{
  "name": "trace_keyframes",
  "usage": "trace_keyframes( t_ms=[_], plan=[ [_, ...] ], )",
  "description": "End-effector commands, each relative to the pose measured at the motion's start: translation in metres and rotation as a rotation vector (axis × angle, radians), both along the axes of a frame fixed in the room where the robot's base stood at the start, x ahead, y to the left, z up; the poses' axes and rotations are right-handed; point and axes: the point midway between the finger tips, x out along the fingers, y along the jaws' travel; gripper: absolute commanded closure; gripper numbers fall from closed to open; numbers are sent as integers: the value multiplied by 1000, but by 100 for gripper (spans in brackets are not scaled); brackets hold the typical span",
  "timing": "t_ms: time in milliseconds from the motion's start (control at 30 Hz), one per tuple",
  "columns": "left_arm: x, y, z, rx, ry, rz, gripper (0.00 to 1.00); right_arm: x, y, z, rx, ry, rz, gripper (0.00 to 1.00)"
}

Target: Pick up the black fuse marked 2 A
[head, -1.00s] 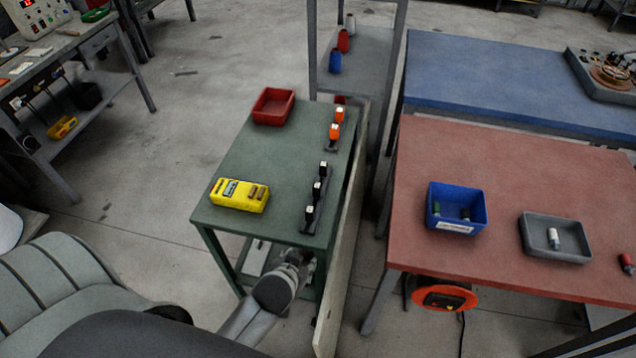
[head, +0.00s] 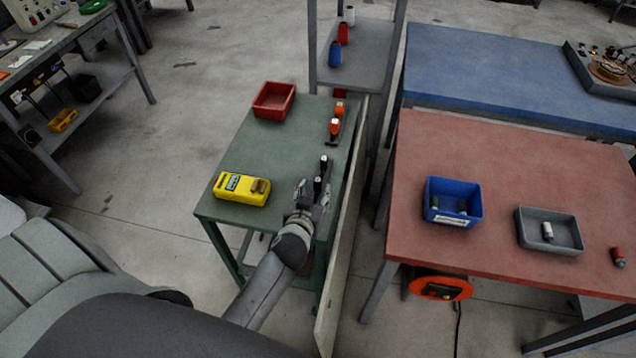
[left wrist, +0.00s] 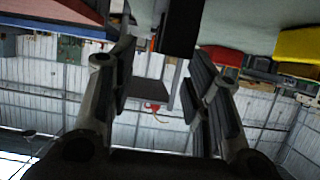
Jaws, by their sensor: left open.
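Black fuses stand in a row along the right side of the green table (head: 290,140). The far black fuse (head: 325,163) shows clear of my gripper, and another black fuse (head: 318,186) shows right at its fingers; any nearer one is hidden behind the gripper and wrist. No marking is readable, so I cannot tell which is 2 A. My left gripper (head: 311,193) is open, low over the table's near right part. In the left wrist view a dark block (left wrist: 182,28), likely a black fuse, shows between the spread fingers (left wrist: 163,85). My right gripper is not in view.
A yellow meter (head: 242,188) lies left of the gripper, and a red bin (head: 274,101) is at the back. A pale upright panel (head: 343,235) borders the table's right side. A red-topped table (head: 510,180) stands beyond.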

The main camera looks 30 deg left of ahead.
Motion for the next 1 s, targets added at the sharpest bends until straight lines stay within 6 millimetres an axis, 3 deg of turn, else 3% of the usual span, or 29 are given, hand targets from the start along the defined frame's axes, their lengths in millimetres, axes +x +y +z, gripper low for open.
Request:
trace_keyframes(
  t_ms=[267, 667, 1000],
  plan=[
    [13, 4, -4, 1, 0, 1, 55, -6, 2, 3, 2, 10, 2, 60],
    [50, 18, -19, 2, 2, 0, 55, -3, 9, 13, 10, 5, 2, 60],
    [54, 19, -22, 0, 1, 1, 55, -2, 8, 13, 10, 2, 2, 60]
  ],
)
